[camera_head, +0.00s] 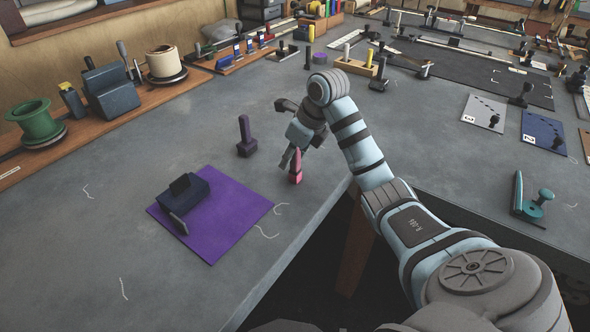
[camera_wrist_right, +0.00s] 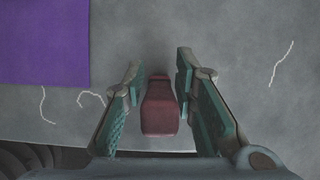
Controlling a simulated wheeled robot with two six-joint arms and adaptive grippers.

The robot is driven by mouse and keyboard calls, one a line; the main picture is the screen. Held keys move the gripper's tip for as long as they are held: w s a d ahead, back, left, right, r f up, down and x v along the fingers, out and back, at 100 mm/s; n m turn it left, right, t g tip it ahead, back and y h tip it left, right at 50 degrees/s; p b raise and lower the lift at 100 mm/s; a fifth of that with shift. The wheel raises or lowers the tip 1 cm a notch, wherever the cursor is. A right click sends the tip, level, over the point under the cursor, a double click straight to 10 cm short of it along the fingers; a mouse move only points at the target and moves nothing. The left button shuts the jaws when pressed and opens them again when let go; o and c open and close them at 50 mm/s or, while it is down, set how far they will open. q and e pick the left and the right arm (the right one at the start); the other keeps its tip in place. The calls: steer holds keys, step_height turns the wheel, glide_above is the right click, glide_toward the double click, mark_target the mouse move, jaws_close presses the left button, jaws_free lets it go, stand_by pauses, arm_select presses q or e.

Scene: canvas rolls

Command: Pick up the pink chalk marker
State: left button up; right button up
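The pink chalk marker (camera_head: 295,172) stands upright on the grey table near its front edge, just right of the purple mat. In the right wrist view the marker (camera_wrist_right: 160,108) lies between the two fingers of my right gripper (camera_wrist_right: 160,88). A narrow gap shows on both sides of it, so the fingers are open around it. In the head view my right gripper (camera_head: 293,152) points down at the marker and partly covers it. My left gripper is not in view.
A dark purple upright piece (camera_head: 245,137) stands to the left of the marker. The purple mat (camera_head: 237,222) bears a dark block (camera_head: 183,194). Thread scraps (camera_head: 268,233) lie near the table edge. The table right of the mat is mostly bare.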

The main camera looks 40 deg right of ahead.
jaws_close()
steer(key=shift+r, duration=0.5)
step_height(320, 180, up, 19)
steer(key=p, duration=1.7)
